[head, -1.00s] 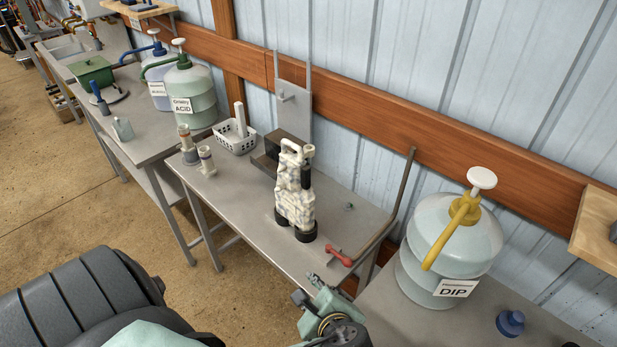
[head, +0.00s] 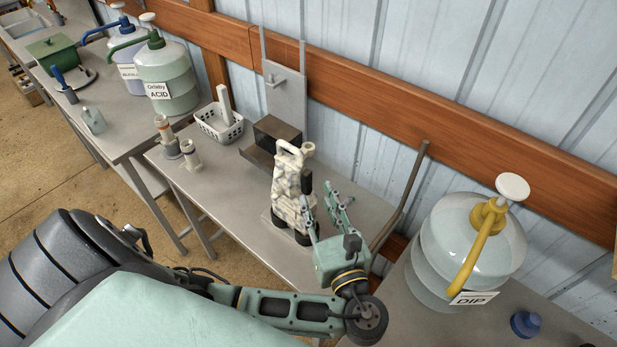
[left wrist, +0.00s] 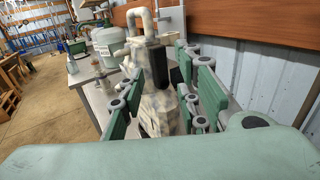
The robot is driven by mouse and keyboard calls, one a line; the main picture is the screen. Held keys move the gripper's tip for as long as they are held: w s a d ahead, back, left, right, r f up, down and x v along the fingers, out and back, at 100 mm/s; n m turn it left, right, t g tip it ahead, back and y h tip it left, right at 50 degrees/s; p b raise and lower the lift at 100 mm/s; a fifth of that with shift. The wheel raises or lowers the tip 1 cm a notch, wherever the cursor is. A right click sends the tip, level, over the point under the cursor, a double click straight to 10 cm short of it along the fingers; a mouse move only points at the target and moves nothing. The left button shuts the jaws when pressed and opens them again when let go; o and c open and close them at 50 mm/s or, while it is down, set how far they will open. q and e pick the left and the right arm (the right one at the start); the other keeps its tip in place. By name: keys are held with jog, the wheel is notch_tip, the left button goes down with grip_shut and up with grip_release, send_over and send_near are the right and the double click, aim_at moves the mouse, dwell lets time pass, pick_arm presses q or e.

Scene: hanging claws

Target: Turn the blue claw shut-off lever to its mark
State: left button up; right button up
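I cannot make out a blue claw shut-off lever in these views. A cream mottled unit (head: 288,190) with a loop handle, a black side part and dark feet stands upright on the middle grey table; it also shows in the left wrist view (left wrist: 157,112). My left gripper (head: 322,192) is open, just right of this unit and above the table. In the left wrist view my left gripper's (left wrist: 160,72) green fingers are spread, with the unit showing between and beyond them. Contact cannot be told. The red lever at the table's front is hidden now. My right gripper is not in view.
A large DIP jug (head: 455,245) with a yellow spout stands to the right, near a blue cap (head: 525,323). A white basket (head: 219,124) and a dark box (head: 277,137) stand behind the unit.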

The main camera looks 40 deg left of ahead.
aim_at(308, 182)
pick_arm(q)
jog(key=p+x, duration=0.1)
jog(key=x, duration=0.2)
jog(key=shift+w+a+r, duration=0.15)
jog(key=shift+w+a, duration=0.1)
jog(key=shift+w, duration=0.05)
jog(key=shift+w+a+f, duration=0.2)
jog(key=shift+w+a, duration=0.25)
jog(key=shift+a, duration=0.25)
jog(key=shift+s+d, duration=0.1)
jog(key=c, duration=0.5)
grip_shut()
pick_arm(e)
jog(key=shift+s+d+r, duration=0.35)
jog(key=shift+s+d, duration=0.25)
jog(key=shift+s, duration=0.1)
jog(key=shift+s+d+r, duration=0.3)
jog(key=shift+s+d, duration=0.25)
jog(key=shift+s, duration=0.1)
